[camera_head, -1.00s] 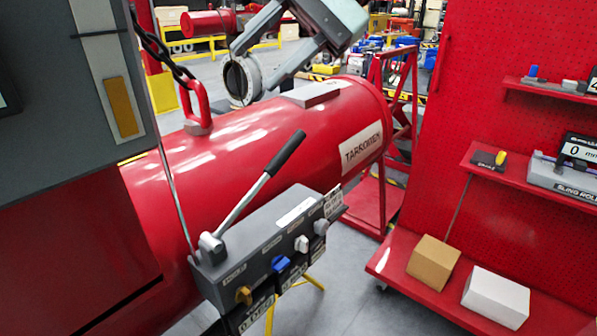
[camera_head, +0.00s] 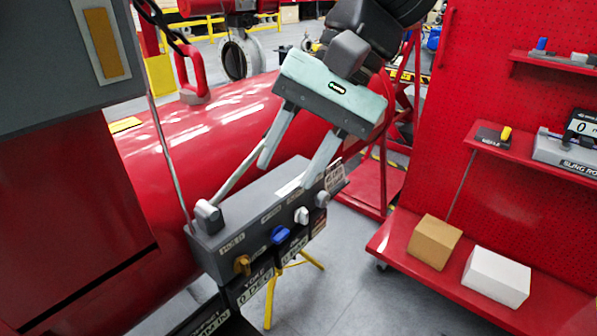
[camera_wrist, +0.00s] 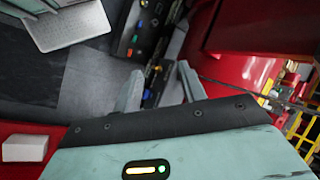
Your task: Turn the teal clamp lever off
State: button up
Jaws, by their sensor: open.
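My gripper (camera_head: 290,168) is open, pointing down over the grey control box (camera_head: 262,212). One finger is close to the silver lever (camera_head: 236,179), which rises from the box's left end; its black grip is hidden behind my gripper. The box front has an orange knob (camera_head: 242,265), a blue knob (camera_head: 281,235), a white knob (camera_head: 301,215) and a grey knob (camera_head: 321,199). No clearly teal lever can be made out. In the wrist view, my fingers (camera_wrist: 158,86) stand apart, with small coloured controls beyond; contact cannot be told.
A large red tank (camera_head: 225,125) lies behind the box. On the right, a red pegboard shelf (camera_head: 385,245) carries a brown box (camera_head: 434,242) and a white box (camera_head: 496,277). A dark grey cabinet (camera_head: 45,60) stands at the left. Floor shows between box and shelf.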

jog(key=shift+s+d+f+h, duration=0.25)
jog(key=shift+s+f+h, duration=0.05)
jog(key=shift+f, duration=0.35)
grip_shut()
jog(key=w+a+r+n+t+h+p, duration=0.1)
jog(key=w+a+r+n+t+p, duration=0.2)
jog(key=r, duration=0.9)
jog(key=w+a+r+t+h+p, duration=0.1)
jog(key=w+a+r+t+p, duration=0.3)
jog(key=r, duration=0.7)
jog(key=w+r+n+t+p, duration=0.2)
jog(key=w+r+p, duration=0.3)
jog(key=r, duration=0.7)
jog(key=s+a+r+t, duration=0.1)
jog(key=s+a+r, duration=0.4)
jog(key=s+r, duration=0.25)
jog(key=shift+y, duration=0.4)
jog(key=shift+w+a+f+p, duration=0.25)
jog(key=shift+w+f+p, duration=0.2)
jog(key=shift+f, duration=0.8)
jog(key=shift+w+a+f+p, duration=0.25)
jog(key=shift+w+f+p, duration=0.2)
jog(key=shift+f, duration=0.75)
jog(key=shift+w+a+f+p, duration=0.25)
jog(key=shift+w+f+p, duration=0.2)
jog(key=shift+f, duration=0.8)
